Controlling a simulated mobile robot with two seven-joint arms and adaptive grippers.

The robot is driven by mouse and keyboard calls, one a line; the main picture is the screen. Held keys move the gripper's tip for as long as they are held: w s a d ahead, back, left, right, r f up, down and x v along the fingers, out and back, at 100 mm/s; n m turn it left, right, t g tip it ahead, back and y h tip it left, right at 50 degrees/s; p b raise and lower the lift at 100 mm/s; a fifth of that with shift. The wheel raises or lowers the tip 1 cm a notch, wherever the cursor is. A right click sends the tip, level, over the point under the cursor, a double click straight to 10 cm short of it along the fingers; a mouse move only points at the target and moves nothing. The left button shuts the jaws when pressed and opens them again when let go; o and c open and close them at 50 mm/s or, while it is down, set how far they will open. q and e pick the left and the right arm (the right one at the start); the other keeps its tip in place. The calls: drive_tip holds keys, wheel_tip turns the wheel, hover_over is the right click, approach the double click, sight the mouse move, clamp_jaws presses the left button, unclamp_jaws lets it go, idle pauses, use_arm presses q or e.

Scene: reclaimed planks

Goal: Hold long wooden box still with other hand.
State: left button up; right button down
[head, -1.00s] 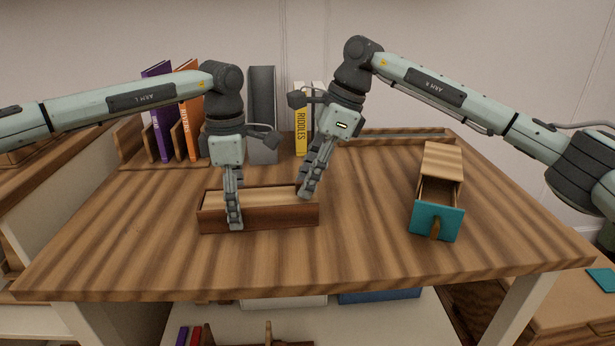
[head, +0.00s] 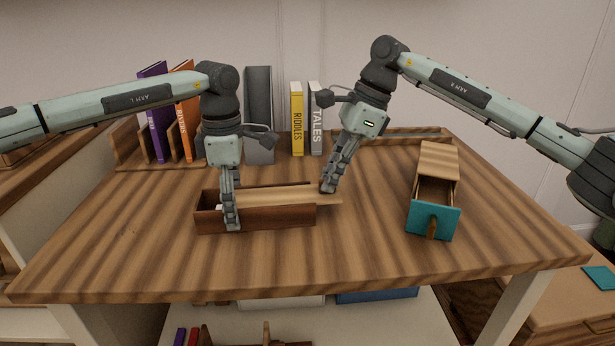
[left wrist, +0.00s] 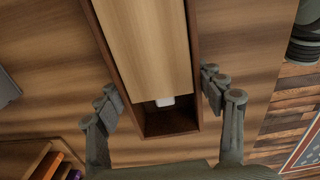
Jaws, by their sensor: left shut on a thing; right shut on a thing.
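The long wooden box (head: 275,219) lies on the plank table, dark brown with a pale sliding lid (head: 285,195). The lid sticks out past the box's right end, leaving the left end open. A small white thing (head: 219,207) shows in that opening, and also in the left wrist view (left wrist: 165,101). My left gripper (head: 231,210) is shut across the box near its left end; its fingers flank the side walls in the left wrist view (left wrist: 161,94). My right gripper (head: 327,187) is shut on the lid's right end; its exact contact is partly hidden.
A small wooden box with a teal-fronted drawer (head: 433,221), partly open, stands to the right. Behind are a purple book (head: 155,125), an orange book (head: 183,125), a grey file (head: 259,115), a yellow book (head: 297,120) and a white book (head: 316,130). The table front is clear.

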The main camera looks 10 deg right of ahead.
drive_tip(key=d, duration=0.5)
drive_tip(key=c, duration=1.6)
unclamp_jaws()
drive_tip(key=shift+r, duration=0.1)
drive_tip(key=v, duration=1.2)
drive_tip(key=shift+a, duration=0.1)
use_arm(q)
drive_tip(key=o, duration=1.6)
